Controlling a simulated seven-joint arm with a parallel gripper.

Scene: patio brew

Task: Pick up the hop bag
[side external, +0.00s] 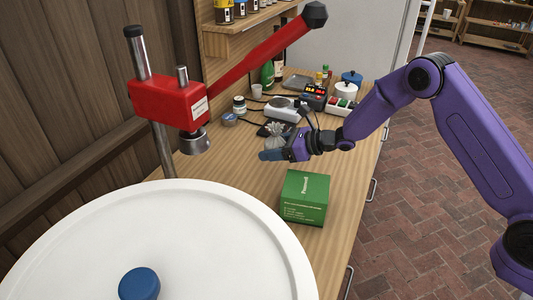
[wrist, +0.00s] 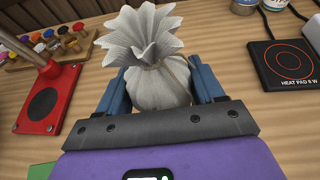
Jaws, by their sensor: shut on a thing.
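The hop bag (wrist: 158,82) is a pale, gathered cloth bag with a ruffled top and a tied neck. In the wrist view it sits between the two blue fingers of my gripper (wrist: 160,92), which are shut on its sides. In the side external view my gripper (side external: 273,149) is above the wooden bench, and the pale bag (side external: 275,132) shows at its fingers. Part of the bag is hidden by the fingers and the gripper body. I cannot tell for sure whether the bag touches the bench.
A green box (side external: 305,197) stands on the bench (side external: 232,183) in front of my gripper. A red lever press (side external: 170,100) and a large white lid (side external: 215,235) are at left. A heat pad (wrist: 290,62) and a red-based stand (wrist: 48,98) flank the bag.

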